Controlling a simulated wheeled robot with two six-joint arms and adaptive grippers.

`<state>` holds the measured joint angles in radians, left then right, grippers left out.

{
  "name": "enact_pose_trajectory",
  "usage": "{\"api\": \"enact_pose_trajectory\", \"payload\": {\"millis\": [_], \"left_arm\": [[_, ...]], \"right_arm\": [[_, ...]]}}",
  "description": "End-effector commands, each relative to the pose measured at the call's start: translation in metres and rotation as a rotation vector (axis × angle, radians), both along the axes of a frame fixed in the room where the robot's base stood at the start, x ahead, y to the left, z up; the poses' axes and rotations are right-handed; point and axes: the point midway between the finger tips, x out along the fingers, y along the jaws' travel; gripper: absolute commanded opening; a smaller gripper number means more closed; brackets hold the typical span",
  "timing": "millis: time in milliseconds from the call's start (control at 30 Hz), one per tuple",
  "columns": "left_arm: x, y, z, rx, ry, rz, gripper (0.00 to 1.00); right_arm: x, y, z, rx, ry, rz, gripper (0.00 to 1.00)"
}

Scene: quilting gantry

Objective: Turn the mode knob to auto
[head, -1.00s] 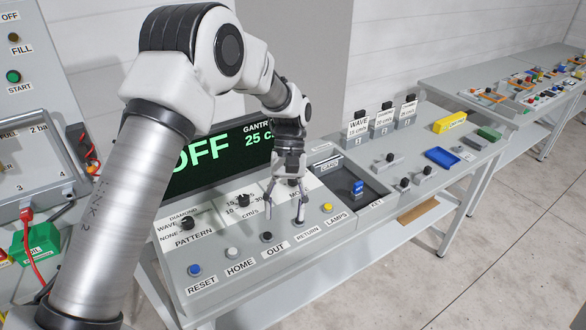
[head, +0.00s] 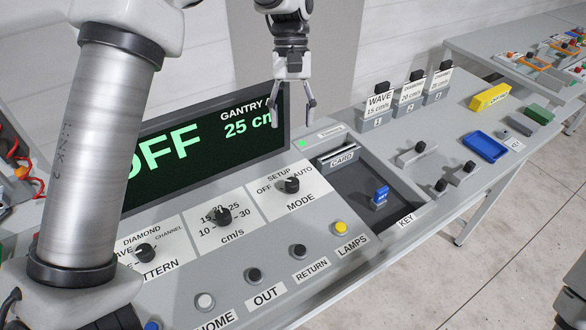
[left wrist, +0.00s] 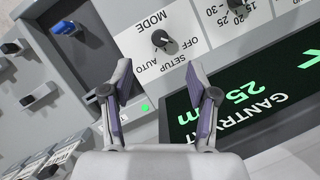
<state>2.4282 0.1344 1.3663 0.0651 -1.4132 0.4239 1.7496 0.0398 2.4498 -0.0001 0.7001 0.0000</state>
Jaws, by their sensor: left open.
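The black mode knob (head: 292,185) sits on a white plate marked OFF, SETUP and AUTO. Its pointer is too small to read surely. In the left wrist view the knob (left wrist: 160,39) lies beyond my fingertips, untouched. My left gripper (head: 295,113) is open and empty, raised above and behind the knob, in front of the display's right end. Its two spread fingers also show in the left wrist view (left wrist: 159,90). The display (head: 205,150) reads OFF in green, with a partly hidden 25 cm line. My right gripper is not in view.
The speed knob (head: 222,216) and pattern knob (head: 145,252) stand left of the mode knob. In front are several buttons, including the yellow lamps button (head: 340,228). To the right are a blue key (head: 380,196), upright cards (head: 378,104) and a blue tray (head: 485,146).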

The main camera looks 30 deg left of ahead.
Motion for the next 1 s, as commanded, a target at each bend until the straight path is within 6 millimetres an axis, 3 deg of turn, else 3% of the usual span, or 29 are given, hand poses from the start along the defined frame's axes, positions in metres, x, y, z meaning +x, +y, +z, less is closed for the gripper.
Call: {"api": "enact_pose_trajectory", "payload": {"millis": [167,400,633,800,1000], "left_arm": [[-0.001,0.0,-0.019,0.0,0.005,0.0,0.59],[-0.002,0.0,-0.079,0.0,0.007,0.0,0.59],[-0.02,-0.011,-0.127,0.001,0.006,-0.002,0.59],[-0.026,-0.014,-0.145,0.0,0.004,-0.001,0.59],[-0.026,-0.015,-0.148,0.0,0.002,-0.002,0.59]], "right_arm": [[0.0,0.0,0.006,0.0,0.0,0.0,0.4],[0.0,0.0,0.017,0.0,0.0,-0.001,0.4],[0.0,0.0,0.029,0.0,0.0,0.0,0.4],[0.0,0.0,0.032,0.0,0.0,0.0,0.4],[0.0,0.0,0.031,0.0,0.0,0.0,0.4]]}}
